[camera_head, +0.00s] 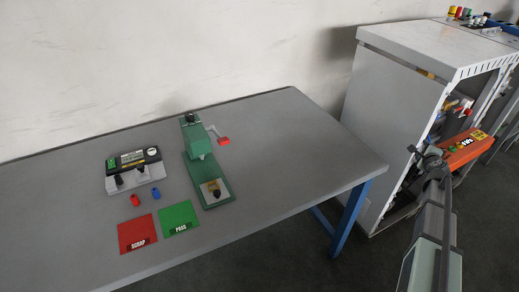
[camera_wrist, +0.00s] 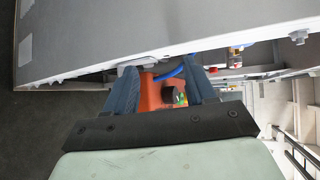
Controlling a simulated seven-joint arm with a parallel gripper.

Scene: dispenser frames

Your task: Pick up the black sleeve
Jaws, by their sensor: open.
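No piece is clearly recognizable as the black sleeve. A small dark piece (camera_head: 119,181) sits at the front of the tester on the table, too small to identify. In the wrist view a dark rounded piece (camera_wrist: 169,88) shows on an orange body, seen between my fingers; I cannot tell whether it is a sleeve. My gripper (camera_wrist: 160,70) is open, its two blue fingers apart, with nothing visibly held. In the head view my gripper (camera_head: 428,152) is beside the cabinet, near an orange unit (camera_head: 466,149), far from the table's small parts.
The grey table (camera_head: 285,150) holds a green press (camera_head: 203,165), the tester (camera_head: 133,160), a red sleeve (camera_head: 134,199), a blue sleeve (camera_head: 155,193), a red SCRAP mat (camera_head: 136,231) and a green PASS mat (camera_head: 178,216). The white cabinet (camera_head: 397,110) stands close to my gripper. The table's right half is clear.

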